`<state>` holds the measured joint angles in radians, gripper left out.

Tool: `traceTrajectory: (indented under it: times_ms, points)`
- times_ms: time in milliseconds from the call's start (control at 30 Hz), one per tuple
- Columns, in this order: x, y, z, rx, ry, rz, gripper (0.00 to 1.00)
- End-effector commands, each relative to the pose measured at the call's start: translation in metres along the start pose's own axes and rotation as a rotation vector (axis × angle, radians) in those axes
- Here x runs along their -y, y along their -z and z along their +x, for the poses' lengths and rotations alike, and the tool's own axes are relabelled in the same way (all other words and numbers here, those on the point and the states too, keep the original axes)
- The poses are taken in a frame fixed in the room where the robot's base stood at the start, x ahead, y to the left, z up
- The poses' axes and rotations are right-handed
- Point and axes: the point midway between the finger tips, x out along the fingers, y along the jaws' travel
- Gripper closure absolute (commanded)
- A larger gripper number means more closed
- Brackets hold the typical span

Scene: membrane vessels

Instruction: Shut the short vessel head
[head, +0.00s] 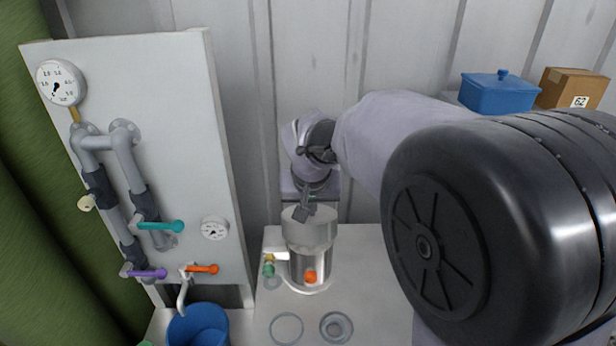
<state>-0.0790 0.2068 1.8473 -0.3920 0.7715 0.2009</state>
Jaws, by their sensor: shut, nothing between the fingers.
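A short metallic vessel (304,262) stands upright on the pale bench, with a wide grey cylindrical head (309,232) at its top. An orange knob (310,277) shows low on its front. The head looks level on the body; whether it is fully closed I cannot tell at this size. My gripper (303,212) points down at the top of the head, its fingers together and empty. It overlaps the head's top in the picture; I cannot tell whether it touches. My arm comes in from the right and hides the area behind it.
A grey panel (180,75) with gauges, pipes and coloured valve levers stands at left, with a blue bucket (198,325) below. Green and yellow fittings (268,266) sit left of the vessel. Two round ring-like parts (286,328) (337,327) lie in front. A blue box (498,93) stands back right.

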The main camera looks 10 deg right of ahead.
Motion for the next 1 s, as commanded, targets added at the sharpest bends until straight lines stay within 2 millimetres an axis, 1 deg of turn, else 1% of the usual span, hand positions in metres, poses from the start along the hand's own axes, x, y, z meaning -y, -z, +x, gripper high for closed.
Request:
traceTrajectory:
  times_ms: [33,100,400,733,1000]
  points:
    - [0.000,-0.007,0.006,-0.001,0.000,-0.001,1.00]
    - [0.000,-0.015,0.009,0.001,0.000,-0.001,1.00]
    - [0.000,-0.037,0.022,0.000,0.000,-0.001,1.00]
    - [-0.001,-0.051,0.035,0.011,-0.003,0.000,1.00]
    - [0.000,-0.055,0.039,0.019,-0.003,0.002,1.00]
